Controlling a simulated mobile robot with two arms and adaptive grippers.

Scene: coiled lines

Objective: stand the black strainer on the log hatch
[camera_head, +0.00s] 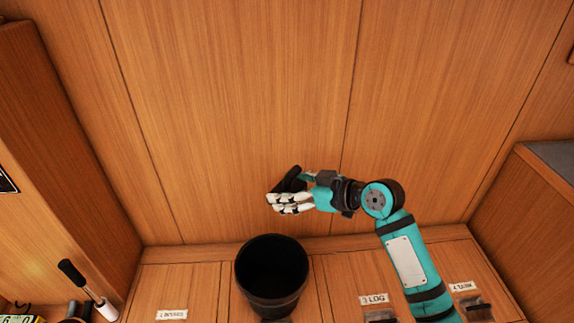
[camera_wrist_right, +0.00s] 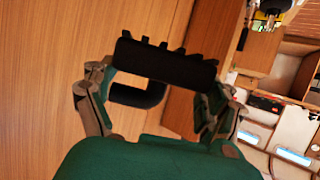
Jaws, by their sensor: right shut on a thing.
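My right gripper (camera_head: 289,195) is raised in front of the wood wall, right of the upper middle of the bench. It is shut on a small black thing, which I take to be the black strainer (camera_wrist_right: 165,62); in the right wrist view it spans the fingers, with short teeth along its far edge and a dark loop below. In the head view the fingers partly cover it. The log hatch (camera_head: 343,278), a wood panel labelled "3 LOG", lies below and right of the gripper; my right forearm covers part of it. My left gripper is not in view.
A black bucket (camera_head: 271,270) stands on the hatch left of the log hatch, below the gripper. The hatch labelled 1 (camera_head: 178,283) is bare. The hatch labelled 4 (camera_head: 450,265) is at right. A dark-handled tool (camera_head: 88,290) is at the lower left.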

